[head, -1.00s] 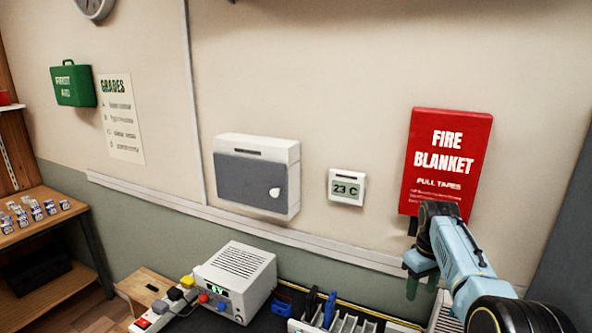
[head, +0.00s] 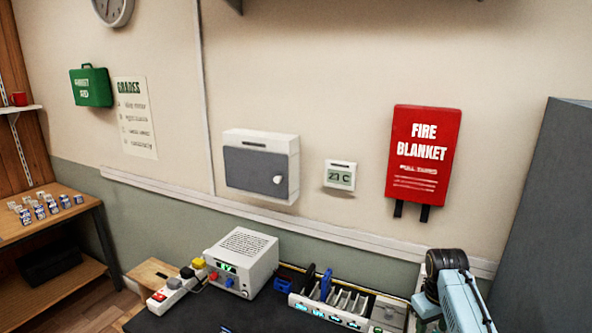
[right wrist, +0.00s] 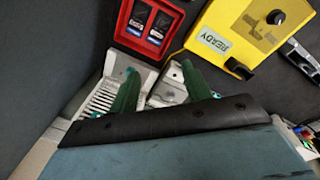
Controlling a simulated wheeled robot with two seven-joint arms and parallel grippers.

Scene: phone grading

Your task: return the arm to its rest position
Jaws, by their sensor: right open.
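My right arm (head: 462,297) shows at the lower right of the head view, bent down over the bench's right end; its gripper is out of that view. In the right wrist view my right gripper (right wrist: 158,85) has two green fingers set apart, with nothing between them. The fingers lie over a pale ribbed piece and a light metal part near a red tray (right wrist: 120,30) holding two small dark items. My left gripper is in neither view.
A yellow device marked READY (right wrist: 235,35) sits beside the red tray. In the head view, a slotted rack (head: 335,305) and a white power supply (head: 241,262) stand on the dark bench (head: 200,310). A grey cabinet (head: 545,220) rises at the right. A red fire blanket box (head: 421,155) hangs on the wall.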

